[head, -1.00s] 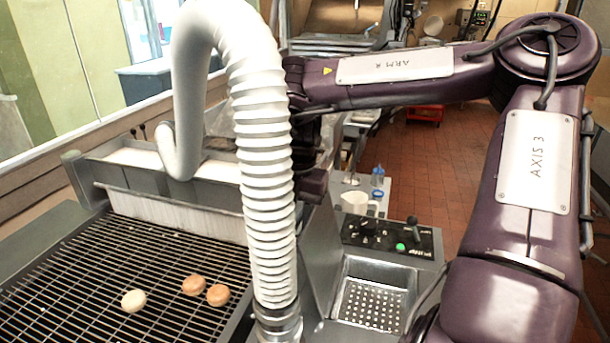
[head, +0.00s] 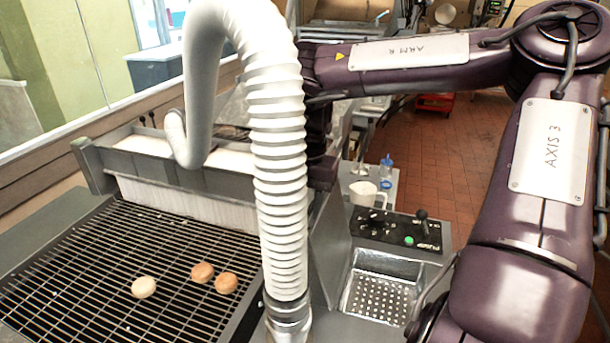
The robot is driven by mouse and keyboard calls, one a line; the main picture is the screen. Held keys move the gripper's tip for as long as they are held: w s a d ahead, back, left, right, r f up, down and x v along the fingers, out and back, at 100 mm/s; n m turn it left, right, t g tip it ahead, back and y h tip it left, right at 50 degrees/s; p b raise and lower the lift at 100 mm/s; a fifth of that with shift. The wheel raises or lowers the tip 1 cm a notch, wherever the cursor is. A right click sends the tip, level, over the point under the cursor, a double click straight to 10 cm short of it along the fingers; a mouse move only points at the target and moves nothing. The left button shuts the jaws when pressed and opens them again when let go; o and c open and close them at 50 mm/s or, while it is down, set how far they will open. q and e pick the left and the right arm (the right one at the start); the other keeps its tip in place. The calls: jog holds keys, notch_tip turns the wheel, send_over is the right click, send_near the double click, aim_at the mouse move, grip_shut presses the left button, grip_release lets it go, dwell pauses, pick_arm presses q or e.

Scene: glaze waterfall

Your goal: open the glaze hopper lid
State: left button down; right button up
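The glaze hopper (head: 100,158) is a long grey trough at the back left of the wire grid, with white glaze showing in its top and a white glaze curtain (head: 170,203) falling from it. A greyish panel (head: 236,122) shows between the bends of a white hose above the trough; I cannot tell if it is the lid. My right arm reaches in from the right to the hopper's right end. Its dark wrist shows just right of the hose, but the fingers are hidden, so their state is unclear. My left gripper is not in view.
The thick white ribbed hose (head: 277,150) stands in front of the hopper and blocks the view. Several round pastries lie on the wire grid (head: 90,270). A control panel (head: 400,232), a white jug (head: 364,193) and a perforated basin (head: 380,298) are at right.

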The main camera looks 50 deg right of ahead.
notch_tip(320, 180, up, 7)
jog(key=p, duration=0.3)
jog(key=shift+s, duration=0.15)
jog(key=shift+a, duration=0.15)
